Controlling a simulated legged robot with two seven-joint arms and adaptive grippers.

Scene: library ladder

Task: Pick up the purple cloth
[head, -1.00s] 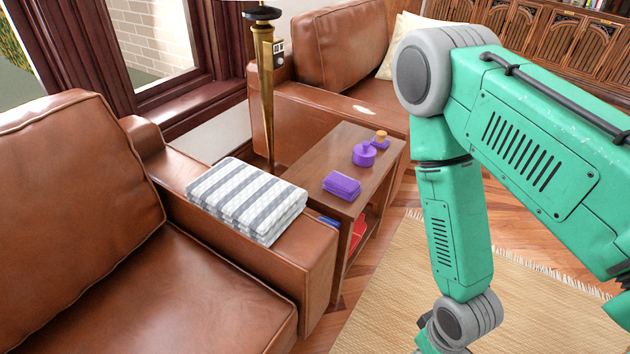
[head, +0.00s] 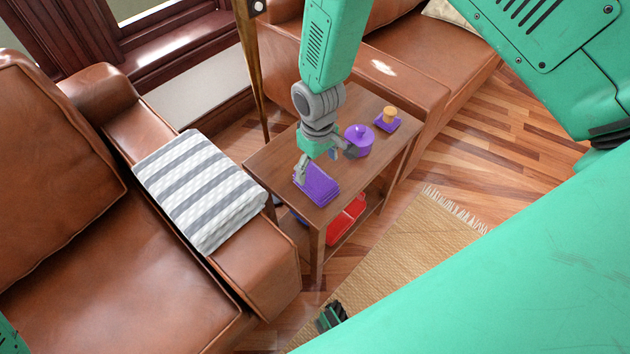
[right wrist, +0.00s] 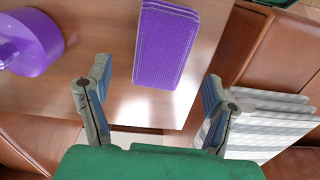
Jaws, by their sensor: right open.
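The purple cloth (head: 318,188) lies folded on the small wooden side table (head: 270,152), near its front left end. In the right wrist view the cloth (right wrist: 166,42) shows as a flat textured rectangle. My right gripper (head: 327,162) is above the table, at the cloth's far side. Its jaws are open and empty; in the right wrist view the cloth lies beyond and between the two fingers (right wrist: 156,82). The fingers hide a little of the cloth in the head view.
A purple lidded pot (head: 359,140) stands close to the right gripper. A purple coaster with an orange-topped item (head: 389,116) is farther back. A striped towel (head: 200,190) lies on the left armchair's arm. Red items (head: 346,218) sit on the table's lower shelf.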

